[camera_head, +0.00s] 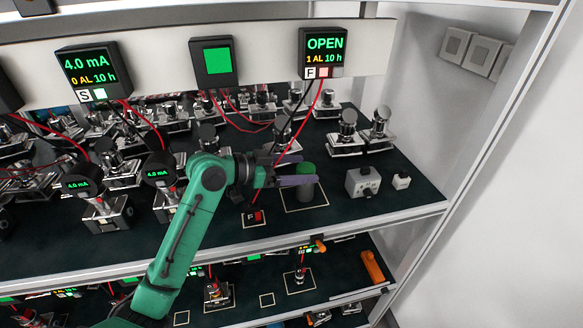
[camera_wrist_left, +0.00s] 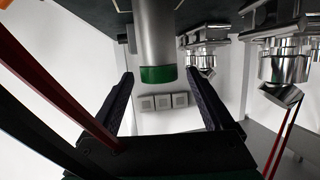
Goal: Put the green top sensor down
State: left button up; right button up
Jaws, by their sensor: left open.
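The green top sensor (camera_head: 306,193) is a grey cylinder with a green cap. It stands upright inside a pale square outline (camera_head: 318,206) on the dark shelf, toward the right. My left gripper (camera_head: 301,170) is open at the sensor, with one finger on the near side and the other on the far side. In the left wrist view the sensor (camera_wrist_left: 158,40) appears upside down, its green band between the tips of the open fingers (camera_wrist_left: 160,74). A clear gap shows on both sides there. My right gripper is not in view.
A grey box (camera_head: 363,183) and a small white block (camera_head: 401,180) stand to the right. Metal transmitters (camera_head: 345,134) crowd behind, and red cables hang from the display reading OPEN (camera_head: 324,46).

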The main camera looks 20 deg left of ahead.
pick_arm(q)
jog(key=b+v, duration=0.5)
jog(key=v, duration=0.7)
jog(key=shift+b, duration=0.35)
jog(key=shift+r, duration=0.1)
